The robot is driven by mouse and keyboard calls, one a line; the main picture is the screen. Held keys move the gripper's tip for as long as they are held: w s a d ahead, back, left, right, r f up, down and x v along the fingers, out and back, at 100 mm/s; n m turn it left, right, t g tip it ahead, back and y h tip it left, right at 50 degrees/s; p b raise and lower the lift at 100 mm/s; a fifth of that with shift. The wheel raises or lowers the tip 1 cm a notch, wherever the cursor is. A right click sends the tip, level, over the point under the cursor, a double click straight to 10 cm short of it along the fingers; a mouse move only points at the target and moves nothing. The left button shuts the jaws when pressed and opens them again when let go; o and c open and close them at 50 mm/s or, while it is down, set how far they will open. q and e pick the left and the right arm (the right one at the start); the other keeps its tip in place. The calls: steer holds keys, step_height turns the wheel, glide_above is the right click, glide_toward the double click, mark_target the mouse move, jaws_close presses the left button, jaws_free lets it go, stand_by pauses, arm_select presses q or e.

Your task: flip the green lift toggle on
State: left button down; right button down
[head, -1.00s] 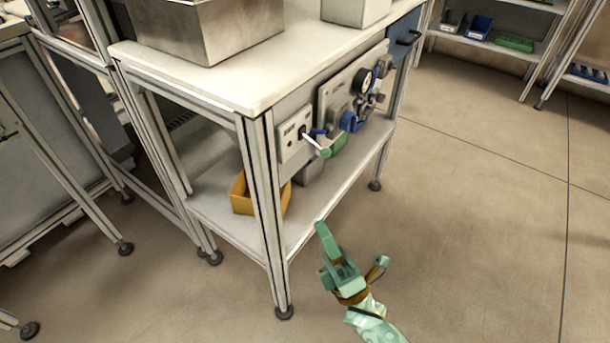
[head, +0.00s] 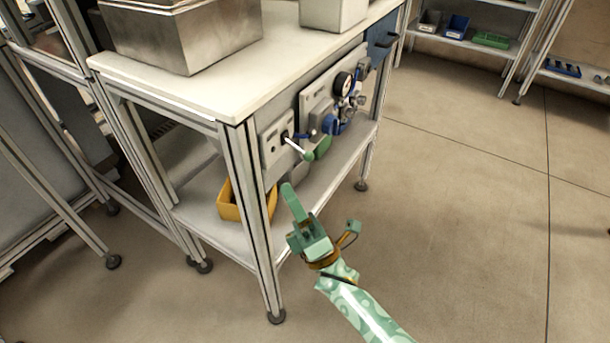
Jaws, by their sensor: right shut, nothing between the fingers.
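The green lift toggle (head: 309,155) is a lever with a pale shaft and a green tip. It sticks out of a small light panel (head: 274,147) on the side of the workbench and slants downward to the right. My right gripper (head: 288,190) is shut and empty, its fingers pointing up toward the bench. It is below and a little left of the toggle tip in the picture, apart from it. My left gripper is not in view.
The white-topped workbench (head: 222,101) carries a metal box (head: 185,38). A gauge panel with blue fittings (head: 331,124) sits right of the toggle. A yellow bin (head: 230,203) and a green object (head: 322,147) are near the lower shelf. Open floor lies to the right.

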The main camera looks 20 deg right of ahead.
mark_target(301, 150)
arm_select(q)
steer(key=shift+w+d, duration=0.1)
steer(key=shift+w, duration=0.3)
arm_select(e)
steer(key=d+r, duration=0.1)
steer(key=w+d, duration=0.1)
steer(key=d+r, duration=0.1)
steer(key=shift+w+d+r, duration=0.1)
steer(key=shift+w+r, duration=0.2)
steer(key=shift+r, duration=0.05)
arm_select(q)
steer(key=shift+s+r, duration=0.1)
